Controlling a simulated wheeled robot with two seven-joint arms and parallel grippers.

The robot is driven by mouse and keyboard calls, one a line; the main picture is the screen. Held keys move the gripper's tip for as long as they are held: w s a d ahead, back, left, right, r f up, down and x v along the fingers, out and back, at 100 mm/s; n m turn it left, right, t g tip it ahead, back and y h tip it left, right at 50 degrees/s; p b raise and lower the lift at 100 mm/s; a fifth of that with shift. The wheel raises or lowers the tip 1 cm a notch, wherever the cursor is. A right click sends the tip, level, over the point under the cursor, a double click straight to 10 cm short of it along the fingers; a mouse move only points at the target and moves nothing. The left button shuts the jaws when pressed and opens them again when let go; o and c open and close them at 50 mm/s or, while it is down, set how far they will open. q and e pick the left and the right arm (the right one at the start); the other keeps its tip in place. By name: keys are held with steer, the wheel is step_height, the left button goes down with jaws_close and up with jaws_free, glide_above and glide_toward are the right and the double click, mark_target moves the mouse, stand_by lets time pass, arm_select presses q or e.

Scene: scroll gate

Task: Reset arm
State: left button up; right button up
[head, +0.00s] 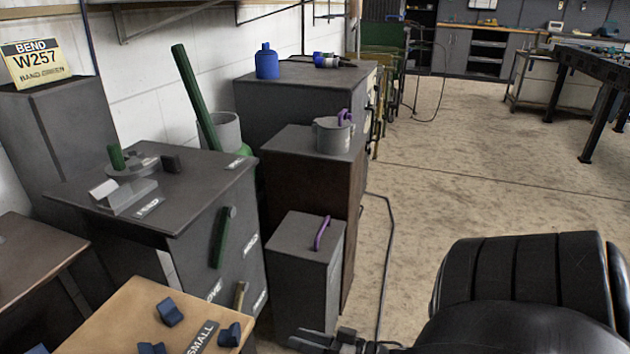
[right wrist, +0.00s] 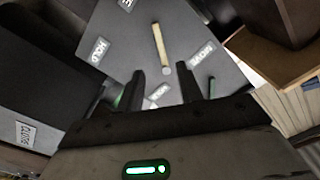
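My right gripper (head: 335,342) shows only in part at the bottom edge of the head view, in front of the small grey cabinet. In the right wrist view its two dark fingers (right wrist: 161,72) stand apart with nothing between them. Beyond them is a grey panel with white labels and a tan handle (right wrist: 161,48). The tan handle (head: 240,297) and a green lever (head: 222,237) are on the front of the grey bench (head: 200,215) in the head view. My left gripper is out of view.
A wooden-topped table (head: 120,320) with blue blocks stands at the lower left. A small cabinet (head: 290,240) with a purple handle (head: 322,233) stands right of the bench.

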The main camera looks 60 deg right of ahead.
steer(key=shift+v, duration=1)
